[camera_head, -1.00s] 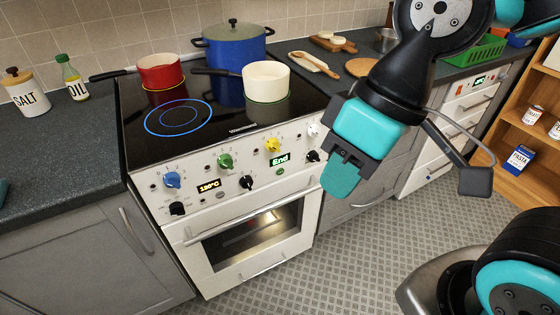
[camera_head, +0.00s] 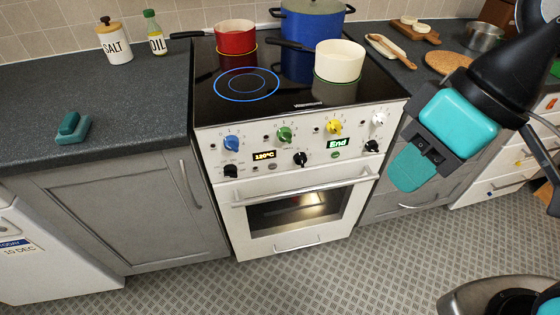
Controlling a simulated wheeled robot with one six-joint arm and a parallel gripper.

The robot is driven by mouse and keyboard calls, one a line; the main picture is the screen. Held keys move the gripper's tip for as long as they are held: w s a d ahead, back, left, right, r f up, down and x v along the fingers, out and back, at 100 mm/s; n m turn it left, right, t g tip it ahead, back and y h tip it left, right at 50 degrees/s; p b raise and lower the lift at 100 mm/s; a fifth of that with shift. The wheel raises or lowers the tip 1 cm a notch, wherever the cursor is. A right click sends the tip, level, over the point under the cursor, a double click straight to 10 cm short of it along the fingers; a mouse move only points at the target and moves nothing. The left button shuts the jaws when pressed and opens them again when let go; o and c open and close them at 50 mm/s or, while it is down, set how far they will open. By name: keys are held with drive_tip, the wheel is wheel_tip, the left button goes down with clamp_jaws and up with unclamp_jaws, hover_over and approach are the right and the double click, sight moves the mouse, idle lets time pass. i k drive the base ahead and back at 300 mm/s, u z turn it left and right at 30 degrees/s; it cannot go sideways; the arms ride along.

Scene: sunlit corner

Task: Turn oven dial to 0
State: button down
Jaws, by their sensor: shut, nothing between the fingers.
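The white oven (camera_head: 278,190) stands in the middle, with a glass door and a row of knobs on its front panel. A lit display (camera_head: 264,155) reads 120°C, and a second display (camera_head: 337,142) reads "End". Black dials sit at the lower left (camera_head: 231,171), the middle (camera_head: 300,159) and the right (camera_head: 372,146) of the panel. Blue (camera_head: 231,143), green (camera_head: 284,134), yellow (camera_head: 334,127) and white (camera_head: 378,119) knobs sit above. My gripper (camera_head: 408,170) is shut and empty, right of the panel and apart from the dials. The dial markings are too small to read.
A red pot (camera_head: 235,39), a blue pot (camera_head: 313,25) and a white pan (camera_head: 339,62) stand on the black hob. A teal sponge-like thing (camera_head: 72,128) lies on the left worktop. The floor (camera_head: 300,265) before the oven is clear.

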sight(230, 170)
drive_tip(key=z, duration=1.65)
drive_tip(key=k, duration=0.8)
drive_tip(key=u, duration=1.55)
drive_tip(key=i, duration=0.5)
drive_tip(key=z, duration=0.05)
